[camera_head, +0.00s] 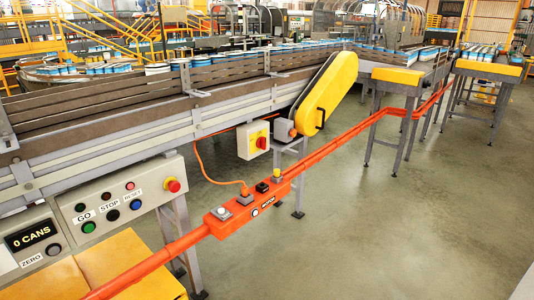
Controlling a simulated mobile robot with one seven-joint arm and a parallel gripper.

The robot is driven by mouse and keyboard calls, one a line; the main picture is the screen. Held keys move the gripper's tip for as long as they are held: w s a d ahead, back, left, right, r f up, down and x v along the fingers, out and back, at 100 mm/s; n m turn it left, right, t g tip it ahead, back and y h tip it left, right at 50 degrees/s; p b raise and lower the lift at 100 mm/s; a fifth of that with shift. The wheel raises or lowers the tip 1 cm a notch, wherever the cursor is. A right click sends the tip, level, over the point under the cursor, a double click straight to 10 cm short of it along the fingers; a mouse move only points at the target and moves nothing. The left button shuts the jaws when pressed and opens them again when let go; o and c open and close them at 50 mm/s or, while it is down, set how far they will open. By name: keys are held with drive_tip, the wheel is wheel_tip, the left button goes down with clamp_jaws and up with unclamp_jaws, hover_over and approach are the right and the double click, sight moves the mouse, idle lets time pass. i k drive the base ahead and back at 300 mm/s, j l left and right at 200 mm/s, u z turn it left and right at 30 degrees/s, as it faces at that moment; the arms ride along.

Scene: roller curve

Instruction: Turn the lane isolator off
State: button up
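A yellow and grey switch box (253,139) hangs under the conveyor lane, left of the yellow drive guard. It carries a red knob (261,143) on its front, which looks like an isolator handle. I see no label on it, and its on or off position is too small to tell. An orange cable (213,176) runs from near the conveyor frame down to the orange rail box. My gripper is not in view.
A grey control panel (120,200) with several buttons stands at left, beside a "0 CANS" display (30,235). The yellow drive guard (325,92) sticks out. Floor (400,230) at right is clear.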

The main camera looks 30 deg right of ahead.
sight(261, 142)
drive_tip(key=i+l+z, duration=0.15)
drive_tip(key=z, duration=0.25)
drive_tip(key=i+l+z, duration=0.15)
drive_tip(key=z, duration=0.25)
drive_tip(key=i+l+z, duration=0.2)
drive_tip(key=i, duration=0.35)
drive_tip(key=i+z, duration=0.2)
drive_tip(key=i, duration=1)
drive_tip(key=l+z, duration=0.05)
drive_tip(key=l, duration=0.05)
